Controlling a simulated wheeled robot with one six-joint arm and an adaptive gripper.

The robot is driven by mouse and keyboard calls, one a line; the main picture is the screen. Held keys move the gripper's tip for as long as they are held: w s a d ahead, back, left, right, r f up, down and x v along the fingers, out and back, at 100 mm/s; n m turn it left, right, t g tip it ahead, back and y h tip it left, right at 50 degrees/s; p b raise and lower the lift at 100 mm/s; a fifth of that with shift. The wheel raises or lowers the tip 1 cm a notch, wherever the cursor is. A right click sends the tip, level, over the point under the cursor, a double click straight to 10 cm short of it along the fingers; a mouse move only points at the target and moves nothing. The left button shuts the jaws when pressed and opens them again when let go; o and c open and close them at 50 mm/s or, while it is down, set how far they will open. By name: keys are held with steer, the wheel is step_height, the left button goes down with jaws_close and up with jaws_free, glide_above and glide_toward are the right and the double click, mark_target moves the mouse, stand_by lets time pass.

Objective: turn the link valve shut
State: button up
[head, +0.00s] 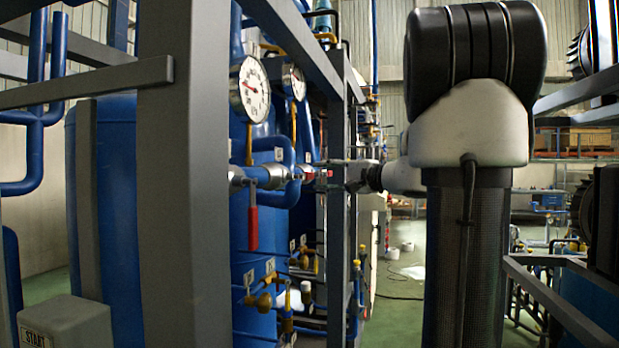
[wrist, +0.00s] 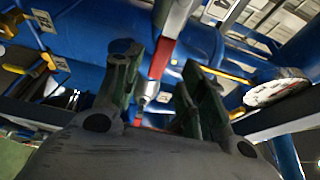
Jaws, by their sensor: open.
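In the wrist view my gripper (wrist: 157,62) is open, with its two dark green fingers spread apart. A red valve lever (wrist: 160,58) on a silver fitting shows between and beyond the fingers; contact cannot be told. In the head view my gripper (head: 338,172) is small and partly hidden, reaching left toward the pipework at a red part (head: 309,173). A red lever (head: 252,228) hangs straight down from a silver valve body (head: 262,176) at the left. I cannot tell for sure which of these is the link valve.
Two round gauges (head: 250,90) (head: 296,83) sit above the valve line. A thick grey frame post (head: 165,200) stands at the left, another (head: 337,240) near my gripper. Blue tanks (head: 100,190) and brass fittings (head: 265,300) crowd the area. Green floor (head: 400,300) is open beyond.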

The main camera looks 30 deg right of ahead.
mark_target(311, 176)
steer(key=x, duration=0.6)
jaws_close()
